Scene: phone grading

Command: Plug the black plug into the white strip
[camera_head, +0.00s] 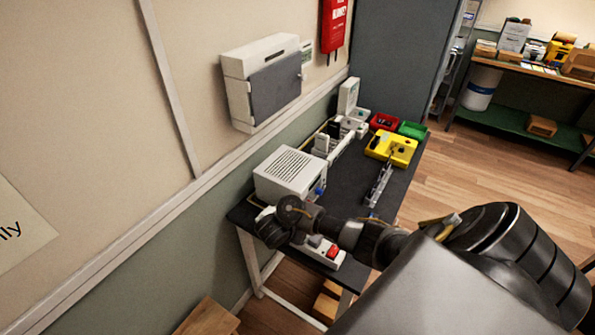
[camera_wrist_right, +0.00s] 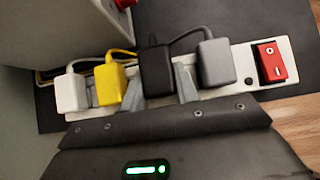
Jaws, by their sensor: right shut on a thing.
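The white strip (camera_wrist_right: 245,88) lies along the dark bench top in the right wrist view. It carries a row of plugs: a white one (camera_wrist_right: 71,93), a yellow one (camera_wrist_right: 109,87), the black plug (camera_wrist_right: 157,72) and a grey one (camera_wrist_right: 216,63). My right gripper (camera_wrist_right: 161,88) is shut on the black plug, one finger on each side, over the strip. Whether its pins are in a socket is hidden. In the head view the white strip (camera_head: 322,254) shows partly beneath my right wrist, at the near end of the bench. My left gripper is not in view.
A red switch (camera_wrist_right: 271,62) sits at the strip's right end. A white box with a vented top (camera_head: 290,173) stands close to my right wrist. Farther along the bench are a yellow tray (camera_head: 403,150), red and green bins (camera_head: 411,130) and a metal rail (camera_head: 379,186).

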